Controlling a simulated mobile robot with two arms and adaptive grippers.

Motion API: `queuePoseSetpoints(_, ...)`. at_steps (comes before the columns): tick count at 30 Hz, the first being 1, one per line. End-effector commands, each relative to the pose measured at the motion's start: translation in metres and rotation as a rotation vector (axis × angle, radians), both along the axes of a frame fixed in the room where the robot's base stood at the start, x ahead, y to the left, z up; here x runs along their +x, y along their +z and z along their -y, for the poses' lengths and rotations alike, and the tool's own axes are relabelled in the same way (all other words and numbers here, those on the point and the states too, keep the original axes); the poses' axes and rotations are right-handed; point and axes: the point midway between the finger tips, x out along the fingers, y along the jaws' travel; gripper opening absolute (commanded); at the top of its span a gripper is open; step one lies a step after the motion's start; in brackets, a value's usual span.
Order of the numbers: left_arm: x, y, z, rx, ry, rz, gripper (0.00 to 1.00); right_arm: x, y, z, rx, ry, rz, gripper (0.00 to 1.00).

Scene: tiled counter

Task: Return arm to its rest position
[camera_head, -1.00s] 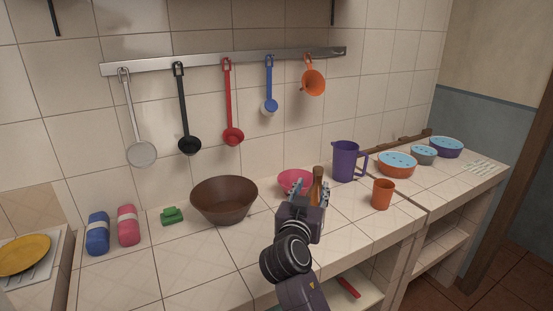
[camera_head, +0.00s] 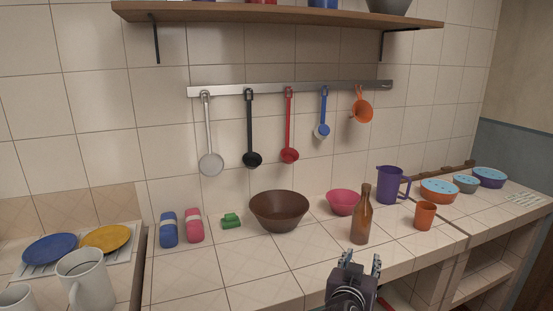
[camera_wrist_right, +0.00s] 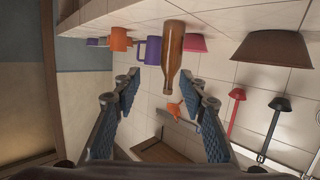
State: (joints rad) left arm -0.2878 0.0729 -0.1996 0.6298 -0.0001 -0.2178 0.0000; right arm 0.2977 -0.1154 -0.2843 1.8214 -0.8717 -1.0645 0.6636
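My right gripper (camera_head: 361,262) is at the bottom of the head view, low at the counter's front edge. Its two fingers are spread with nothing between them, and the right wrist view shows the same open fingers (camera_wrist_right: 162,88). A brown bottle (camera_head: 361,220) stands upright on the tiled counter (camera_head: 255,288), beyond the fingertips and apart from them. The bottle also shows in the right wrist view (camera_wrist_right: 172,55). My left gripper is not in view.
On the counter stand a brown bowl (camera_head: 279,211), a pink bowl (camera_head: 343,202), a purple jug (camera_head: 389,185) and an orange cup (camera_head: 425,216). Utensils hang from a wall rail (camera_head: 290,88). White mugs (camera_head: 86,279) are at lower left. The counter's front middle is clear.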

Motion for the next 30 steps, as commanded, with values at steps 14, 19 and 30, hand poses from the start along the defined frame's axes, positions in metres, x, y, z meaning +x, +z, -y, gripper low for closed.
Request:
queuePoseSetpoints(14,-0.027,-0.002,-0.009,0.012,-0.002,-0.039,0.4,-0.176,-0.178,0.026,0.091,0.133,-0.548,0.39)
queuePoseSetpoints(19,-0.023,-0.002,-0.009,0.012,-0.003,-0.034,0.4,-0.258,-0.215,0.018,0.117,0.253,-0.75,0.39)
queuePoseSetpoints(30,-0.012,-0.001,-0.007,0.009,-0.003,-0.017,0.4,-0.377,-0.234,-0.002,0.145,0.478,-1.003,0.39)
